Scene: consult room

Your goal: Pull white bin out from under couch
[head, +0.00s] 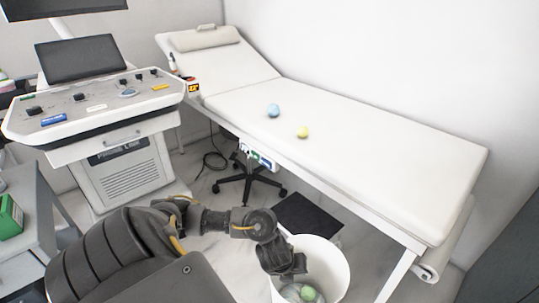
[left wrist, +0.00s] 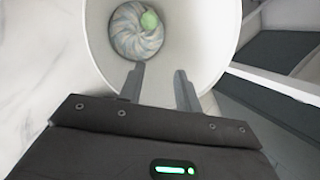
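The white bin (head: 339,270) stands on the floor at the bottom of the head view, beside the front edge of the white couch (head: 400,165). A green ball (head: 308,293) and a larger swirled blue-grey ball lie inside it. My left gripper (head: 292,272) is at the left rim of the bin. In the left wrist view, the gripper (left wrist: 158,75) has its two fingers apart, at the near rim of the bin (left wrist: 205,40), with the swirled ball (left wrist: 136,36) beyond. I cannot tell if the fingers touch the wall. My right gripper is out of view.
A blue ball (head: 273,110) and a yellow ball (head: 303,132) lie on the couch. Under it are a black mat (head: 306,214) and a wheeled stand base (head: 247,178). An ultrasound cart (head: 125,172) stands at the left. A couch leg (head: 396,278) is right of the bin.

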